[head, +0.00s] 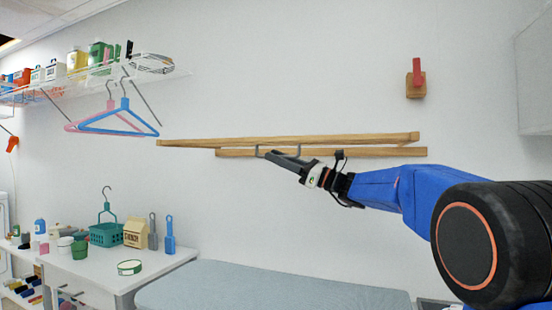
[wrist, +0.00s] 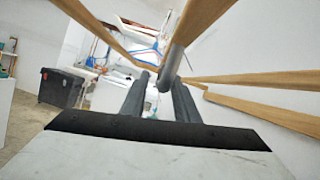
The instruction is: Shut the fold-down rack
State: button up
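The fold-down rack is on the white wall, with pale wooden bars (head: 330,139) showing almost edge-on in the head view. In the wrist view its wooden bars (wrist: 205,27) slant across the upper part of the picture. A grey handle (wrist: 178,58) is fixed to one bar; it also shows as thin grey brackets at the rack's front in the head view (head: 260,151). My gripper (wrist: 160,80) is at the handle, its two dark fingers apart with the handle's end between their tips. Contact with the fingers is unclear.
A wire shelf (head: 150,72) with bottles and hanging pink and blue hangers (head: 118,122) is up left. A white counter (head: 90,265) with a green basket (head: 106,235) stands below it. A grey-topped surface (head: 270,285) lies below the rack. A wooden wall hook (head: 416,85) is at upper right.

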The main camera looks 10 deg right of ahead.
jog(key=shift+w+a+r, duration=0.1)
jog(key=shift+w+a, duration=0.05)
jog(key=shift+a, duration=0.1)
jog(key=shift+c, duration=0.7)
grip_shut()
jog(key=shift+r, duration=0.15)
